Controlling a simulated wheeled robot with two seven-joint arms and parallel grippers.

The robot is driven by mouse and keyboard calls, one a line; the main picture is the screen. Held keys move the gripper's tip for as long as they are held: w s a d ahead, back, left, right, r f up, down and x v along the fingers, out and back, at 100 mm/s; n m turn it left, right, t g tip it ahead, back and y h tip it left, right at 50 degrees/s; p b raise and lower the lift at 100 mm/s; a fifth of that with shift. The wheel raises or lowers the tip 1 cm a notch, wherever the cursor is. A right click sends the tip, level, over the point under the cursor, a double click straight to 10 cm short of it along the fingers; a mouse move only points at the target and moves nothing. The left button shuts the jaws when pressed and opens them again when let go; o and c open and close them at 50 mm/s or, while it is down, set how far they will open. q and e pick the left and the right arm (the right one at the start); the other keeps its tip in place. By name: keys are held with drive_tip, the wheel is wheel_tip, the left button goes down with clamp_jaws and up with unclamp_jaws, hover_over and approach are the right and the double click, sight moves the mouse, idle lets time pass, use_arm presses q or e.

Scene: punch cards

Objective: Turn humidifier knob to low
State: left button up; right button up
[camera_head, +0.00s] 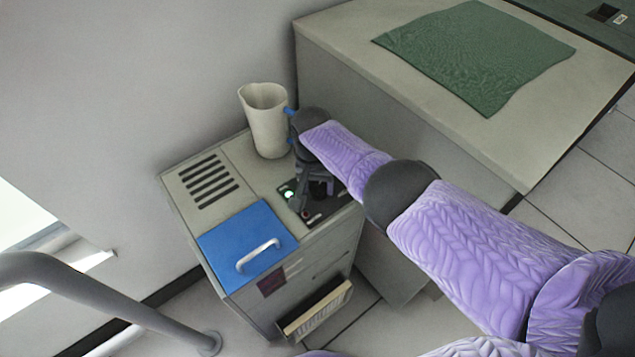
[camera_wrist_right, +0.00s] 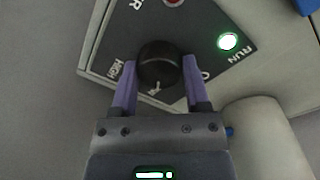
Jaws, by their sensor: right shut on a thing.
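The humidifier (camera_head: 225,160) is a grey cabinet with a blue lid (camera_head: 245,240) and a dark control panel (camera_head: 325,208). In the right wrist view its black round knob (camera_wrist_right: 160,62) sits on the dark panel, with a small pale mark on the side facing my gripper. "HIGH" is printed left of the knob; lettering by the right finger is partly hidden. My right gripper (camera_wrist_right: 160,82) is shut on the knob, one purple finger on each side. In the head view the right gripper (camera_head: 312,188) is over the panel and largely hides the knob. My left gripper is not in view.
A beige jug (camera_head: 265,122) stands on the cabinet top, close beside my right gripper. A green "RUN" light (camera_wrist_right: 228,41) is lit. A beige counter (camera_head: 400,50) with a green cloth (camera_head: 475,55) stands behind. An open tray (camera_head: 317,310) juts from the cabinet front.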

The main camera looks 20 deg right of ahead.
sight(314, 186)
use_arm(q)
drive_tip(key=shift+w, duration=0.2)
use_arm(e)
drive_tip(key=o, duration=1.3)
drive_tip(key=shift+r, duration=0.2)
use_arm(q)
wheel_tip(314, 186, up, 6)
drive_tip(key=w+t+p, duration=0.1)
drive_tip(key=p, duration=0.5)
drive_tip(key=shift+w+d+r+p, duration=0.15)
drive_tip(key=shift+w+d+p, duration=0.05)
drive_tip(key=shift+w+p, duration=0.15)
use_arm(e)
drive_tip(key=r, duration=0.9)
drive_tip(key=shift+w+a+r, duration=0.2)
drive_tip(key=shift+a+r, duration=0.05)
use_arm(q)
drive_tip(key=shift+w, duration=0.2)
